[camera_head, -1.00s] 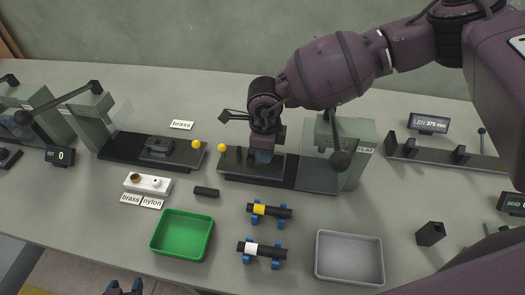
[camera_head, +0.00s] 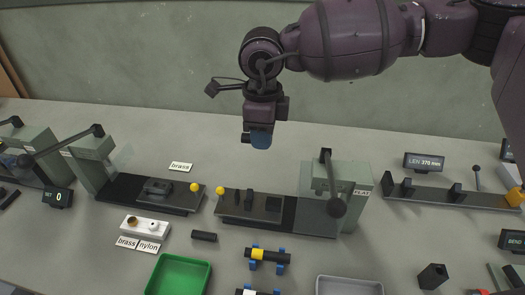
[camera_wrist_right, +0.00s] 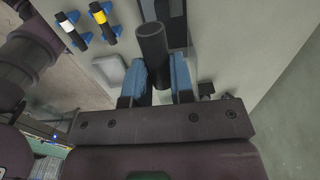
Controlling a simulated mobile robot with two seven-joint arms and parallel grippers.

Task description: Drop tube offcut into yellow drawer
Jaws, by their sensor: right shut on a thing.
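My right gripper (camera_head: 258,140) hangs above the bench, behind and above the black fixture of the green-grey lever press. In the right wrist view the blue fingers of my right gripper (camera_wrist_right: 160,78) are shut on a short dark tube offcut (camera_wrist_right: 152,45), whose round end faces up in the picture. In the head view only a small dark end of the offcut (camera_head: 246,138) shows beside the blue fingertips. I do not see a yellow drawer in these views. My left gripper is not in view.
The flat-labelled press (camera_head: 345,190) with its ball lever stands just right of the fixture (camera_head: 250,205). A green tray (camera_head: 180,275), a grey tray (camera_head: 348,284), a yellow-banded tube on blue rests (camera_head: 268,255) and a loose black piece (camera_head: 203,236) lie in front.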

